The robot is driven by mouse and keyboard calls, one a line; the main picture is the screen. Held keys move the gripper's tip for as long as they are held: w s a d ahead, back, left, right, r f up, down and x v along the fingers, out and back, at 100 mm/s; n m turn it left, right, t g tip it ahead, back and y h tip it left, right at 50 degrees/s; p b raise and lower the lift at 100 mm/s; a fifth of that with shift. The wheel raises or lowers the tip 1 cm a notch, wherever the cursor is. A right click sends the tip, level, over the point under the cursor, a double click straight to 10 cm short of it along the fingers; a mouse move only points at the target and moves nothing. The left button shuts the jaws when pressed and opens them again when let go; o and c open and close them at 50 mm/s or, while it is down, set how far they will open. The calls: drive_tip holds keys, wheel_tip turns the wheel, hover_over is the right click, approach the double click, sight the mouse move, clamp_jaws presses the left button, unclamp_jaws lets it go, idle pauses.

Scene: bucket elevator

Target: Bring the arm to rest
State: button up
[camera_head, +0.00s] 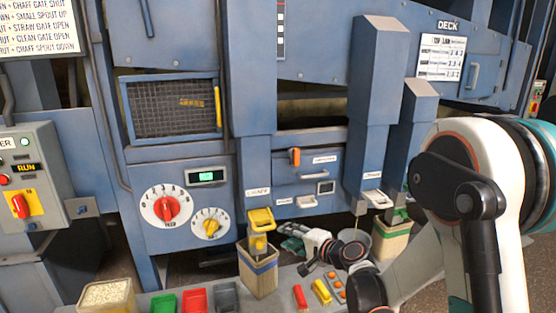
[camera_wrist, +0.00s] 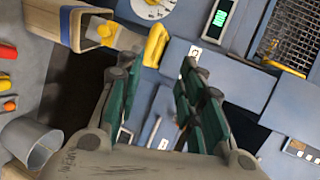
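My arm reaches in from the right in the head view and bends down to the bench in front of the blue machine. My gripper (camera_head: 294,239) is low, just right of the wooden bin (camera_head: 258,273) under the yellow chaff spout (camera_head: 261,222). In the wrist view my gripper (camera_wrist: 160,75) has its two dark green fingers spread apart, with nothing between them. Blue machine panels show behind the gap. The yellow spout flap (camera_wrist: 155,45) lies beyond the fingertips, and the bin (camera_wrist: 72,22) is at upper left. Whether a finger touches anything cannot be told.
A grey metal cup (camera_head: 355,242) stands behind my wrist; it also shows in the wrist view (camera_wrist: 30,142). A second bin (camera_head: 392,240) is at the right. Red (camera_head: 299,296) and yellow (camera_head: 321,291) pieces lie on the bench. A grain-filled box (camera_head: 106,296) is at lower left.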

drive_tip(key=s+d+r+n+g+h, duration=0.1)
drive_tip(key=s+d+r+n+h, duration=0.15)
drive_tip(key=s+r, duration=0.35)
drive_tip(key=s+d+r+n+g+h, duration=0.1)
drive_tip(key=s+d+n+h, duration=0.2)
drive_tip(key=s, duration=1.1)
drive_tip(key=s+d+r+n+g+h, duration=0.2)
drive_tip(key=s+d, duration=0.8)
drive_tip(key=s, duration=0.5)
drive_tip(key=shift+n+h, duration=0.85)
drive_tip(key=shift+n, duration=0.2)
drive_tip(key=shift+d, duration=0.1)
